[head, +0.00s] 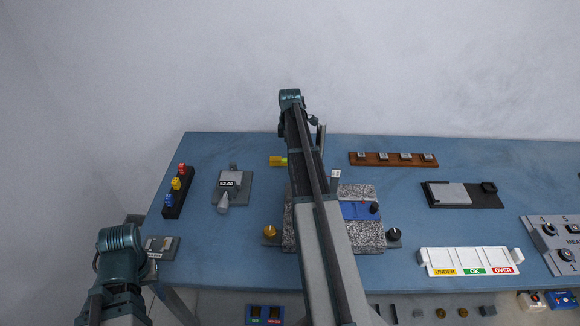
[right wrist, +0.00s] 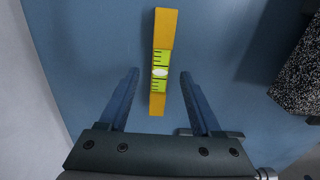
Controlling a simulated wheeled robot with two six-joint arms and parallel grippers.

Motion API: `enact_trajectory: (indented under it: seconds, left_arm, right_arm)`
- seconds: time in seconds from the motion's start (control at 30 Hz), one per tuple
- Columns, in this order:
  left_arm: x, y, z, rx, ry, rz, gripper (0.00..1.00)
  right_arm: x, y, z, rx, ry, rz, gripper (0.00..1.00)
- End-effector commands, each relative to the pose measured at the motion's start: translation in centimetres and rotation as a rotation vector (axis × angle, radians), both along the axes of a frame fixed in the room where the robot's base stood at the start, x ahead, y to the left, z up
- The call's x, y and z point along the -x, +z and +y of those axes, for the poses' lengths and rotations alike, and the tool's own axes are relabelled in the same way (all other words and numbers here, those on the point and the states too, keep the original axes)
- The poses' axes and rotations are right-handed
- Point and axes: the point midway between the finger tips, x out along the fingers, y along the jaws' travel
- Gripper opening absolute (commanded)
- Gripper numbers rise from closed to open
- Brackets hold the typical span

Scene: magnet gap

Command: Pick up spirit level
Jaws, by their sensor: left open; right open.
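The spirit level is a yellow bar (head: 279,160) lying at the back of the blue table, partly hidden by my right arm in the head view. In the right wrist view the spirit level (right wrist: 164,30) shows a bright green-yellow middle with a pale bubble and black marks. My right gripper (right wrist: 160,74) is open, with one finger on each side of the bar's near end and a gap on both sides. Height above the bar is hard to tell. The right fingers are hidden in the head view. My left gripper (head: 135,219) is open at the table's left edge, its fingers unclear.
A speckled granite block (head: 358,190) stands right of the level and shows in the right wrist view (right wrist: 300,75). A grey gauge (head: 232,186) and black rack (head: 179,192) stand left. A wooden rack (head: 393,159) lies right. Table around the level is clear.

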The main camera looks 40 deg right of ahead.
Motion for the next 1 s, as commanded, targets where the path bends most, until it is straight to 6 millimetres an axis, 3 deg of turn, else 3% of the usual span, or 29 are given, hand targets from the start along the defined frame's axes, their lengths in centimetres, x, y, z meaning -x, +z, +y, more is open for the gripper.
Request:
enact_trajectory:
  seconds: [0.03,0.13,0.43,0.8,1.0]
  left_arm:
    - [0.0,-1.4,0.0,0.0,0.0,0.0,0.5]
    - [0.0,-2.3,0.0,0.0,0.0,0.0,0.5]
    - [0.0,-2.3,0.0,0.0,0.0,0.0,0.5]
    - [0.0,-2.3,0.0,0.0,0.0,0.0,0.5]
    - [0.0,-2.3,0.0,0.0,0.0,0.0,0.5]
  right_arm:
    - [0.0,-1.4,0.0,0.0,0.0,0.0,0.65]
    - [0.0,-2.3,0.0,0.0,0.0,0.0,0.65]
    - [0.0,-2.3,0.0,0.0,0.0,0.0,0.65]
    - [0.0,-2.3,0.0,0.0,0.0,0.0,0.0]
    - [0.0,-2.3,0.0,0.0,0.0,0.0,0.0]
